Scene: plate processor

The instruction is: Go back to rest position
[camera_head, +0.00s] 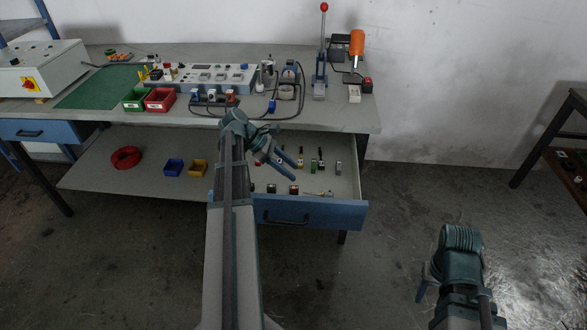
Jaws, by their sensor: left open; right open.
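My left gripper (287,158) hangs over the open drawer (310,213) of the workbench (330,118). Its two fingers are apart and nothing shows between them. The drawer is pulled out and holds several small parts, some standing towards its back and some near its front. My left arm hides the drawer's left part. My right gripper (423,282) is low at the right, over the bare floor and apart from the bench. One finger shows, pointing down and left; the rest is hidden behind its wrist.
The bench top carries a control panel (208,77), a red bin (160,100), a green bin (135,100) and a lever press (321,70). A lower shelf (100,178) holds a red coil (126,157) and small bins. A dark table (565,160) stands far right. Floor between is free.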

